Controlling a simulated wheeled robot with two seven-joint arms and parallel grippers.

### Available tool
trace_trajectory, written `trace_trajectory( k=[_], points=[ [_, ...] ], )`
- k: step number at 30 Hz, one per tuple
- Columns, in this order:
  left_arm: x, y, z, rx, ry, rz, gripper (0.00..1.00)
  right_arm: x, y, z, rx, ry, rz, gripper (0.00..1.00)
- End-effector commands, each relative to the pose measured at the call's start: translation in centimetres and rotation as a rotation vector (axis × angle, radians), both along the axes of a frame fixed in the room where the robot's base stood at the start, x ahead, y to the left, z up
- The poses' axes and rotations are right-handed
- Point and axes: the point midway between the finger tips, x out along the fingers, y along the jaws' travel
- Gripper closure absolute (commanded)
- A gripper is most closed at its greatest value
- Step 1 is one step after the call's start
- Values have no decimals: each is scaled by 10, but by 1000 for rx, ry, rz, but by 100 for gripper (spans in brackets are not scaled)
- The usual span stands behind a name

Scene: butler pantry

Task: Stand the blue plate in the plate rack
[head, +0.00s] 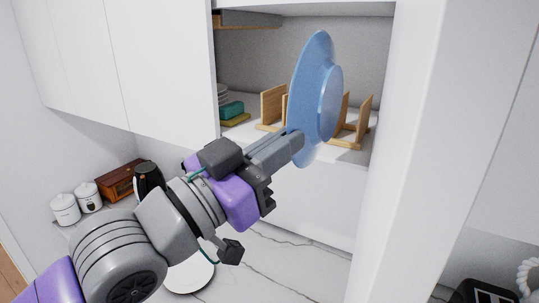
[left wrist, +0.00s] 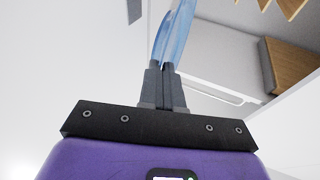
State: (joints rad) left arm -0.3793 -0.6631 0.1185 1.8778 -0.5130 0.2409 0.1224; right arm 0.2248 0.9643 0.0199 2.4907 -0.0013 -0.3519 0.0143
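The blue plate (head: 312,85) is held upright, nearly edge-on, by my left gripper (head: 297,142), which is shut on its lower edge. In the left wrist view the plate (left wrist: 172,38) rises from between the fingers (left wrist: 164,85). The wooden plate rack (head: 346,143) stands on the cabinet shelf, with upright slats at both sides. The plate is in front of the rack in the head view and hides its middle. I cannot tell how far the plate is from the rack. Slats of the rack also show at the top of the left wrist view (left wrist: 288,8). My right gripper is not in view.
The open cabinet shelf (head: 244,132) holds a teal and yellow stack (head: 232,112) left of the rack. A white door (head: 170,70) and a white panel (head: 425,150) flank the opening. A white plate (head: 190,275) lies on the marble counter (head: 290,262) below. Canisters (head: 66,209) stand at left.

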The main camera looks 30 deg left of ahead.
Motion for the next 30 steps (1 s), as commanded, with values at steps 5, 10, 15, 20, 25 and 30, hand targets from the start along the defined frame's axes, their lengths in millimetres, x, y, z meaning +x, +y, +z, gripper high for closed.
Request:
trace_trajectory(
  k=[5,10,15,20,25,30],
  points=[
    [16,1,1,-2,-4,-2,100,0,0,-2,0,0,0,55],
    [31,2,1,-1,-3,-1,100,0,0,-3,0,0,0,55],
    [46,3,1,-1,-3,-1,100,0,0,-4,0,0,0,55],
    [60,3,2,-2,-5,-2,100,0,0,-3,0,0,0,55],
    [76,4,2,-1,-3,-1,100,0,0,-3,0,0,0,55],
    [91,5,2,-2,-2,-3,100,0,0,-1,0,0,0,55]
  ],
)
